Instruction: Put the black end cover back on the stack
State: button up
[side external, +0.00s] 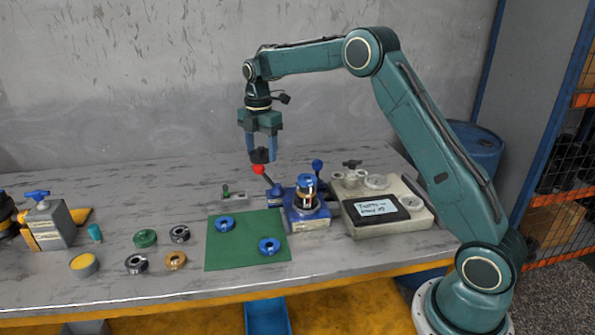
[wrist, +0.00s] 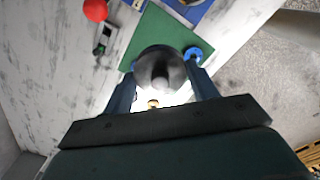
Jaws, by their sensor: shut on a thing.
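The black end cover (side external: 260,156) is held between the two blue fingers of my gripper (side external: 261,151), in the air above the bench. In the wrist view the cover (wrist: 158,68) shows as a dark round part with a grey central boss between the fingertips (wrist: 163,78). The stack (side external: 307,189) stands upright in a blue fixture (side external: 304,214), lower and to the right of my gripper in the side view. It has a blue top and a brassy, dark body. The stack is not clearly seen in the wrist view.
A red-knobbed lever (side external: 258,170) stands just below the held cover, and a blue-knobbed lever (side external: 318,164) rises behind the stack. A green mat (side external: 247,246) with two blue rings lies in front. Several loose rings lie left; a grey case (side external: 420,213) stands right.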

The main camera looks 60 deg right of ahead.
jog(key=shift+r, duration=0.3)
jog(key=shift+d, duration=0.1)
jog(key=s+d+f, duration=0.1)
jog(key=s+d, duration=0.2)
jog(key=s+d+f, duration=0.1)
jog(key=s+d, duration=0.1)
jog(key=s, duration=0.1)
jog(key=s+d+f, duration=0.1)
jog(key=s+d, duration=0.1)
jog(key=d, duration=0.1)
jog(key=shift+s+d, duration=0.35)
jog(key=shift+s, duration=0.05)
jog(key=shift+f, duration=0.1)
jog(key=shift+f, duration=0.15)
jog(key=shift+f, duration=1.55)
jog(key=shift+f, duration=0.75)
dwell(3.7)
